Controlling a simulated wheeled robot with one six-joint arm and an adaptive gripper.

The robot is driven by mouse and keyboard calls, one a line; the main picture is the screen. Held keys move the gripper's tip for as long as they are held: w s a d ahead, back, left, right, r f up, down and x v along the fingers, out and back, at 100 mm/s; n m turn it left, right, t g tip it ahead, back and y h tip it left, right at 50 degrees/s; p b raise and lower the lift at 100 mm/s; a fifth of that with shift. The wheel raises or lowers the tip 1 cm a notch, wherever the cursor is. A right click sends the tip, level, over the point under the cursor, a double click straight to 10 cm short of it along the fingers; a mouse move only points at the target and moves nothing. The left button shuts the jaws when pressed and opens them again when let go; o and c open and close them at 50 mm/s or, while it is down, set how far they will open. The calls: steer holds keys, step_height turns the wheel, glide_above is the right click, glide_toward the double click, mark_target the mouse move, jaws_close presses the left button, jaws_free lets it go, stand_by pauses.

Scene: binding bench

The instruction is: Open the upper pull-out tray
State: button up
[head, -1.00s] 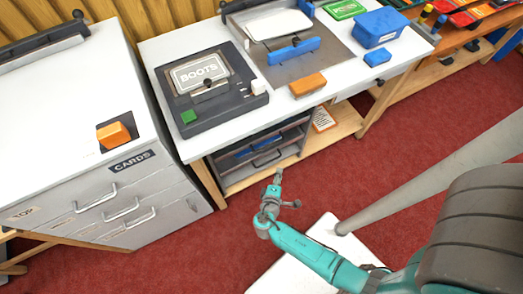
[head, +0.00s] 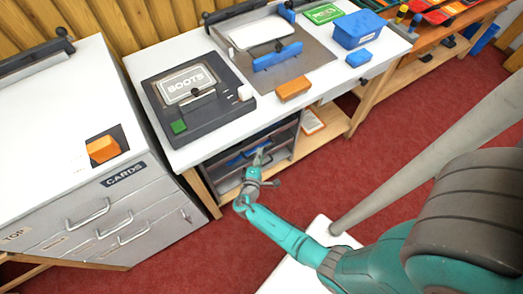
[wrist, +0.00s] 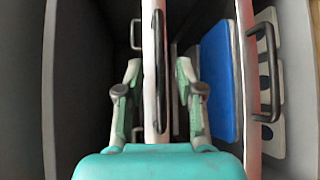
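The dark pull-out unit (head: 222,187) stands under the white bench, with a blue item (head: 238,157) showing inside. My gripper (head: 262,158) is in front of it and hides part of the tray fronts. In the wrist view, two pale tray fronts run up the picture, each with a dark bar handle. My open gripper (wrist: 157,85) has one finger on each side of the left front's handle (wrist: 160,70), with gaps to both fingers. The other handle (wrist: 270,70) is to the right. A blue slab (wrist: 222,80) lies between the fronts. I cannot tell which front is upper.
A wooden leg (head: 200,190) stands left of the unit, and a grey drawer cabinet (head: 120,215) beyond it. The bench top (head: 210,135) overhangs the trays. A wooden shelf (head: 325,128) is to the right. Red floor is clear in front.

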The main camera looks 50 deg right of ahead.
steer(key=shift+x, duration=1.65)
jaws_close()
